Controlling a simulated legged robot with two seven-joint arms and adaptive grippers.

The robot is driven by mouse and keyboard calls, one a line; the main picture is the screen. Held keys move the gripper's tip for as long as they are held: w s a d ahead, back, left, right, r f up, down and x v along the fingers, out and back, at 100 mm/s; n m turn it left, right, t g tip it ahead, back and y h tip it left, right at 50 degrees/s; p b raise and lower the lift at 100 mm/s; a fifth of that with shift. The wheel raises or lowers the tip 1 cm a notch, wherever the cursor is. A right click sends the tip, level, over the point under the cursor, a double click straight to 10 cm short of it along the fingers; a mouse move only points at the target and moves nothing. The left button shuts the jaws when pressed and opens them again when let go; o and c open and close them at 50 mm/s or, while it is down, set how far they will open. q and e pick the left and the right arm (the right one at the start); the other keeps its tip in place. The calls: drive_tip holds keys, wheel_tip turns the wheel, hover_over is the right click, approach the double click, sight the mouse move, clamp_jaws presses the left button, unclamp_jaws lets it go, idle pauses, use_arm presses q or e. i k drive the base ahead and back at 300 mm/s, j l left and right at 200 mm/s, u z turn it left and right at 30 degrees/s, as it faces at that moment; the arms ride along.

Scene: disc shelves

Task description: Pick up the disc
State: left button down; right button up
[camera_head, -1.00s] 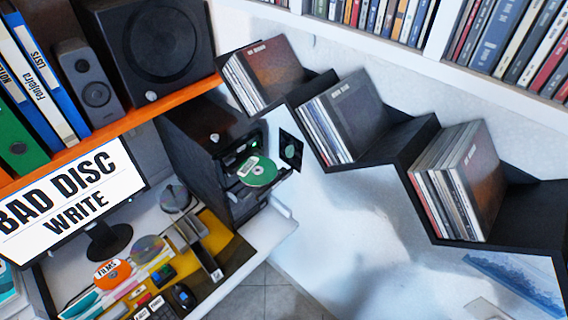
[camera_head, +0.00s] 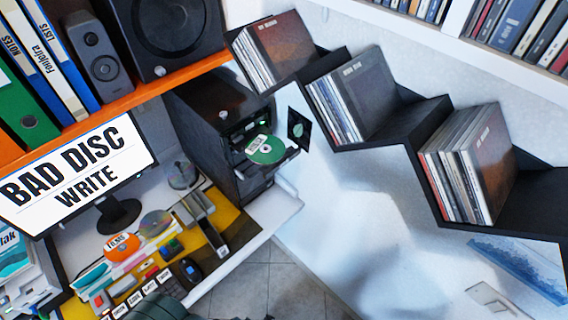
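A green disc (camera_head: 266,150) with a pale label lies on the pulled-out tray of a black computer tower (camera_head: 218,120). The tower stands at the back of the white desk (camera_head: 270,215), under the orange shelf. The monitor (camera_head: 75,172) at the left reads "BAD DISC WRITE". Neither gripper can be made out. A dark shape at the bottom edge, left of the middle, is cut off, and I cannot tell what it is.
A black square with a small green disc (camera_head: 298,128) is on the wall. Black stepped shelves (camera_head: 425,115) hold record sleeves at the right. Tiled floor (camera_head: 270,285) is open below.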

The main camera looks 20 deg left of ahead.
sight(264, 148)
drive_tip(key=u, duration=1.7)
drive_tip(key=z, duration=0.35)
drive_tip(key=k+j, duration=0.05)
drive_tip(key=k, duration=0.05)
